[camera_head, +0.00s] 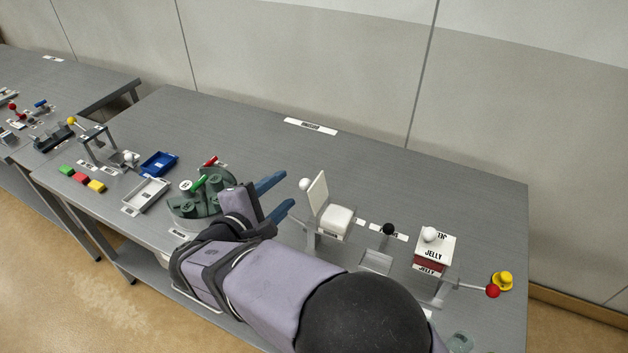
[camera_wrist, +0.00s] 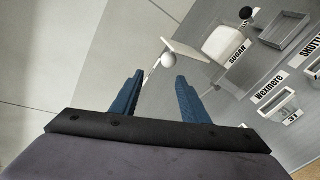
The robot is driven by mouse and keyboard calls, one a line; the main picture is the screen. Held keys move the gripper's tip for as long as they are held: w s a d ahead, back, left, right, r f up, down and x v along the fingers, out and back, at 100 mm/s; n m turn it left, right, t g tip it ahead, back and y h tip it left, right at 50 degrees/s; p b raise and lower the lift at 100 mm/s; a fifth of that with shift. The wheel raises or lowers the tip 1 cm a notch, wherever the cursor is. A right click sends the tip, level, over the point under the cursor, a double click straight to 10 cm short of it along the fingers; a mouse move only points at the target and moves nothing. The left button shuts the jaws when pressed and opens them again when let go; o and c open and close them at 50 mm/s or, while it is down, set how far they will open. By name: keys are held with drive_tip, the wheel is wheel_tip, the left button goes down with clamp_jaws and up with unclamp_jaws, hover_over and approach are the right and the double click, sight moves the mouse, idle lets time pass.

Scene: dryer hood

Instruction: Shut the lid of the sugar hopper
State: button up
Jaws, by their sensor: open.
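The sugar hopper (camera_head: 336,220) is a white box on a grey stand in the middle of the bench. Its lid (camera_head: 318,191) is a white panel standing upright at the box's left side, with a white ball knob (camera_head: 304,185) on its outer face. In the wrist view the hopper (camera_wrist: 222,45) bears a SUGAR label, and the lid (camera_wrist: 188,50) and knob (camera_wrist: 168,60) lie ahead of the fingers. My gripper (camera_head: 281,196) is open, its two blue fingers left of the knob and apart from it. In the wrist view nothing is between the fingers (camera_wrist: 157,92).
A JELLY box (camera_head: 432,250) with a white knob stands to the right. A black ball knob (camera_head: 388,229) rises between the two boxes. A green turret-like device (camera_head: 190,205), a blue tray (camera_head: 158,164) and a white tray (camera_head: 147,195) are on the left.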

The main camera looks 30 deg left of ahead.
sight(302, 188)
drive_tip(key=shift+m+t+h, duration=0.6)
drive_tip(key=shift+t+h, duration=0.2)
drive_tip(key=shift+w+d+f, duration=0.5)
drive_tip(key=shift+w+d, duration=0.05)
drive_tip(key=shift+w, duration=0.25)
drive_tip(key=shift+w+d+f, duration=0.45)
drive_tip(key=shift+w+d, duration=0.05)
drive_tip(key=shift+w, duration=0.3)
drive_tip(key=shift+w, duration=0.1)
drive_tip(key=w+f+p, duration=0.1)
drive_tip(key=w+p, duration=0.1)
drive_tip(key=w, duration=0.5)
drive_tip(key=shift+d+p, duration=0.35)
drive_tip(key=shift+f, duration=0.1)
clamp_jaws()
